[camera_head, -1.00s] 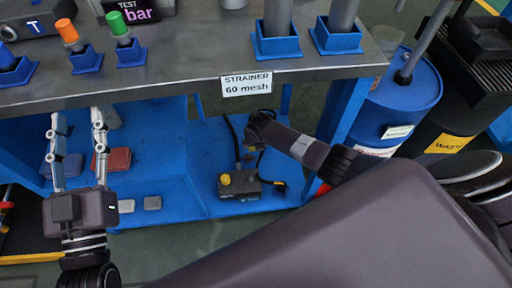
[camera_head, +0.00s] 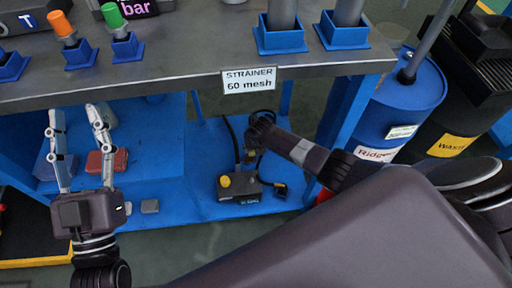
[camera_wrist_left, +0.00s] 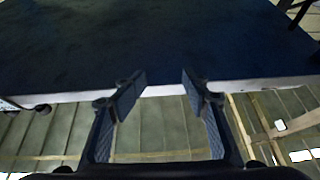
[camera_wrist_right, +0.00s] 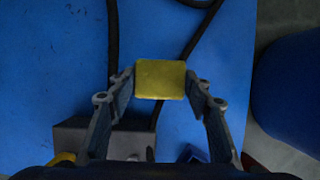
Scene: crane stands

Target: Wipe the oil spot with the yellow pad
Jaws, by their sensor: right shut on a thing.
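The yellow pad (camera_wrist_right: 160,79) sits between the fingertips of my right gripper (camera_wrist_right: 160,84) in the right wrist view, over the blue lower shelf. In the head view my right gripper (camera_head: 259,128) is dark and seen from above, over the shelf in the middle; the pad is largely hidden there. My left gripper (camera_head: 77,120) is open and empty at the left, in front of the shelf. Its spread fingers show in the left wrist view (camera_wrist_left: 163,85). I cannot make out an oil spot in any view.
A dark box with a yellow knob (camera_head: 240,187) and a black hose stand on the lower shelf (camera_head: 165,185). A red block (camera_head: 107,161) lies at left. The worktop (camera_head: 180,75) overhangs the shelf. A blue drum (camera_head: 402,105) stands at right.

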